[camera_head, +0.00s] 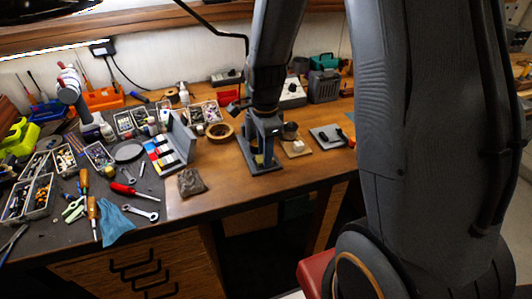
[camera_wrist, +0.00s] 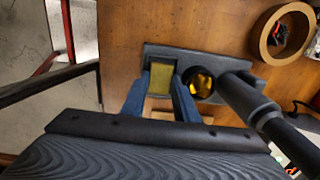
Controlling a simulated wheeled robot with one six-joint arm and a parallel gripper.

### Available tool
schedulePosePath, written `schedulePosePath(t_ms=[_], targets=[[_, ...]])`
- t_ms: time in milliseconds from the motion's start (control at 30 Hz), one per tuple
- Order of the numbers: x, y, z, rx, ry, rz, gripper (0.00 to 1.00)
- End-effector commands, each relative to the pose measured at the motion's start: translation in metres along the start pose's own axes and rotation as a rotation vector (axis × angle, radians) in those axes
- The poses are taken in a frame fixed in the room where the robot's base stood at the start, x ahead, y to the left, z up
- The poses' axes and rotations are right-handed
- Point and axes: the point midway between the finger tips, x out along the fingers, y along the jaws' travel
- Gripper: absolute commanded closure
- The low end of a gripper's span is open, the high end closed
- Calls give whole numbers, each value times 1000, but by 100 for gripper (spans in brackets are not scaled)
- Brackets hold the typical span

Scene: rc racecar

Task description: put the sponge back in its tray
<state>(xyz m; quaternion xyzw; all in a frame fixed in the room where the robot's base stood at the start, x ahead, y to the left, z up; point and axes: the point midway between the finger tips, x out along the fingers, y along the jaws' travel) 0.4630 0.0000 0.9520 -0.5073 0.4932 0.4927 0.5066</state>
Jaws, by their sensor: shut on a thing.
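The yellow-green sponge (camera_wrist: 161,79) is between the two blue fingers of my gripper (camera_wrist: 160,98) in the wrist view, and the gripper is shut on it. The sponge lies over the left end of the dark grey tray (camera_wrist: 215,60), beside a round cup with yellow inside (camera_wrist: 200,82). In the head view my gripper (camera_head: 261,150) points down over the tray (camera_head: 268,170), and a bit of the sponge (camera_head: 258,158) shows between the fingers. I cannot tell whether the sponge touches the tray floor, as the fingers hide its lower edges.
A thick black cylinder (camera_wrist: 245,100) slants beside the cup in the wrist view. In the head view, a dark cloth (camera_head: 191,182) and an open case (camera_head: 172,150) are left of the tray. Bare wood lies in front.

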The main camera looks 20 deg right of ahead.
Motion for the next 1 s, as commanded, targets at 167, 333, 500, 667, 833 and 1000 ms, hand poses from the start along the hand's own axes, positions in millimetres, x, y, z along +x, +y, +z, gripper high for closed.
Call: schedulePosePath(t_ms=[167, 333, 500, 667, 833, 1000], targets=[[14, 8, 0, 0, 0, 32, 54], [15, 7, 0, 0, 0, 32, 54], [6, 6, 0, 0, 0, 33, 54], [-16, 7, 0, 0, 0, 24, 54], [-49, 6, 0, 0, 0, 16, 54], [-81, 6, 0, 0, 0, 15, 54]])
